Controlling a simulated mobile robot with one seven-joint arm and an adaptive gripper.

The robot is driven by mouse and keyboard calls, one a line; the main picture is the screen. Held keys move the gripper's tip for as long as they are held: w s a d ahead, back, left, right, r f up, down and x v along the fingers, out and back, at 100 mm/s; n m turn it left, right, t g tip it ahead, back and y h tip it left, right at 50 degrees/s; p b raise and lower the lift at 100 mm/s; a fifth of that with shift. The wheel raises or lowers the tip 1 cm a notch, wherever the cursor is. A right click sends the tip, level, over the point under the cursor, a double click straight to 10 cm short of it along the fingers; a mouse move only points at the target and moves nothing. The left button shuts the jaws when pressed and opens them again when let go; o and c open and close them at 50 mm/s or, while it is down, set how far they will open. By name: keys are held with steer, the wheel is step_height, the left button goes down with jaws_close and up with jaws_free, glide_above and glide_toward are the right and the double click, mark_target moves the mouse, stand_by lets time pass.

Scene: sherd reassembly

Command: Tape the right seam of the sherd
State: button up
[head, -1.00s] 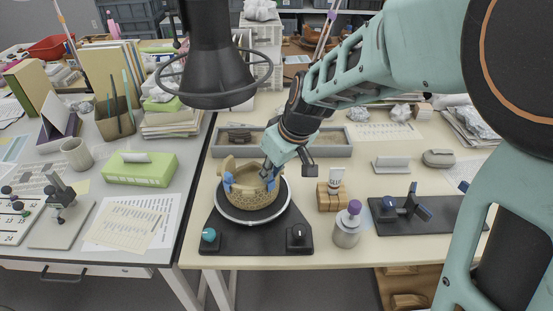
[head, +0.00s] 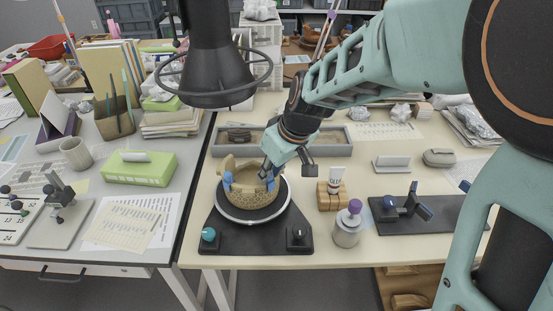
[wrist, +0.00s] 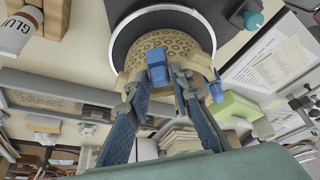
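The tan patterned vessel (head: 252,198) sits on the round turntable (head: 238,219), with an uneven, broken rim. One blue tape piece (head: 228,180) is on its left side and another (head: 270,185) on its right side beside my gripper. In the wrist view the vessel wall (wrist: 185,42) carries a blue tape piece (wrist: 157,68) at the fingertips, with another blue piece (wrist: 216,91) farther right. My gripper (wrist: 158,84) is at the vessel's right rim, its fingers apart on either side of the nearer tape. Contact with the tape cannot be made out.
A glue tube in a wooden block (head: 331,194), a purple-capped jar (head: 348,226) and a black stand with a blue clip (head: 410,208) stand to the right. A grey tray (head: 330,142) lies behind. A lamp (head: 208,60) hangs above.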

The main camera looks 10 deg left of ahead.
steer(key=o, duration=0.3)
steer(key=shift+o, duration=0.2)
steer(key=shift+r, duration=0.1)
steer(key=v, duration=0.7)
steer(key=shift+r, duration=0.2)
steer(key=shift+s+d, duration=0.1)
